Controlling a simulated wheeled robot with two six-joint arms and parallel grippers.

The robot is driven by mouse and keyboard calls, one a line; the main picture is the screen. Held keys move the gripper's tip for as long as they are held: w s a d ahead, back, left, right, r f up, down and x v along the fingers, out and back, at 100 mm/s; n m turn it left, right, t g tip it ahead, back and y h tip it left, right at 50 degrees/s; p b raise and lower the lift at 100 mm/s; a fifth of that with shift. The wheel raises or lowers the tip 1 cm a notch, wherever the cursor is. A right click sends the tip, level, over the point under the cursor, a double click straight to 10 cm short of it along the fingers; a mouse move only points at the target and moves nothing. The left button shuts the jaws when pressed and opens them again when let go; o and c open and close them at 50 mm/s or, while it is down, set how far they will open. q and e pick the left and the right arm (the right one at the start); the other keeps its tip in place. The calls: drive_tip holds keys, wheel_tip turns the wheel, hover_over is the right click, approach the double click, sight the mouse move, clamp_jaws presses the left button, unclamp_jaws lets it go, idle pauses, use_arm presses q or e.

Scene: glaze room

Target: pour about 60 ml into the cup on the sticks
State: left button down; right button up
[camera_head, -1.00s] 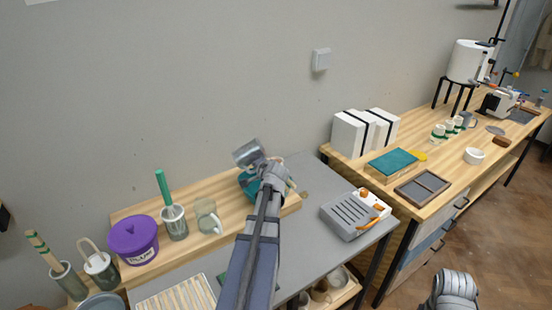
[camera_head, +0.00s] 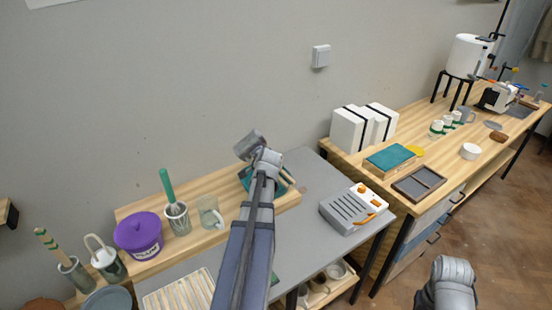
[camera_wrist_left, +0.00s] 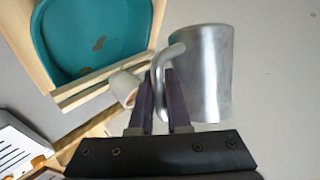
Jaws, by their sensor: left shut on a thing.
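A grey metal jug (camera_head: 250,145) is in my left gripper, above the workbench; it also shows in the left wrist view (camera_wrist_left: 202,72). In that view my left gripper's fingers (camera_wrist_left: 165,105) are shut on its handle. In the head view the jug looks tilted. A teal basin (camera_wrist_left: 95,30) has pale wooden sticks (camera_wrist_left: 85,92) across one end. A small white cup (camera_wrist_left: 126,88) is at the sticks, close beside the jug's handle, partly hidden by the fingers. The cup is hidden in the head view. The liquid inside either vessel is not visible. Only my right arm shows, not its fingers.
A grey device with orange knobs (camera_head: 350,208) sits to the right. The grey bench top (camera_head: 312,172) between is partly clear.

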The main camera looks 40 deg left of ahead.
use_arm(q)
drive_tip(key=shift+f, duration=0.1)
idle(0.4)
drive_tip(key=f+t+h+b, duration=0.1)
drive_tip(key=t+h+b, duration=0.1)
drive_tip(key=n+t+h+b, duration=0.1)
drive_tip(key=t+h+b, duration=0.1)
drive_tip(key=d+f+n+t+h+b, duration=0.1)
drive_tip(key=t+h+b, duration=0.1)
drive_tip(key=h+b, duration=0.1)
drive_tip(key=shift+w+f+t, duration=0.3)
drive_tip(key=shift+w+f, duration=0.05)
idle(0.9)
